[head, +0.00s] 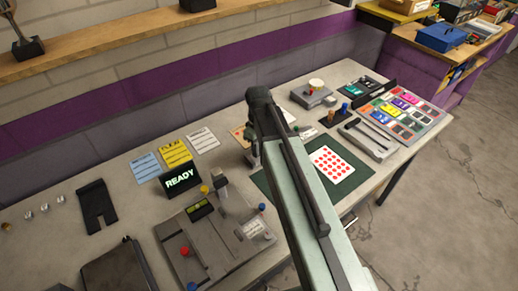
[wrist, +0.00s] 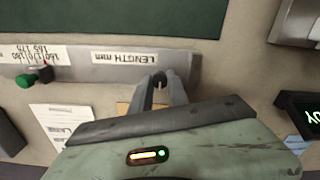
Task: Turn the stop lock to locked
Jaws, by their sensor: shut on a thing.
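A grey track (wrist: 110,66) with a "LENGTH mm" label and a number scale crosses the wrist view, its lettering upside down. A green knob (wrist: 23,81) with a small red mark beside it sits at the scale end, at left. My gripper (wrist: 160,84) is at the edge of the track, just below the label. Its fingers are closed on a small part that they mostly hide. I cannot tell from the picture whether this part is the stop lock, or which way the lock is turned. In the head view my arm hides the gripper's grasp.
A fixture with red, blue and yellow knobs (head: 215,235) stands at front left, by a black READY display (head: 180,180). A dark green mat (head: 345,182) with a red-dotted card lies right of my arm. Coloured pieces fill a tray (head: 437,118) at far right.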

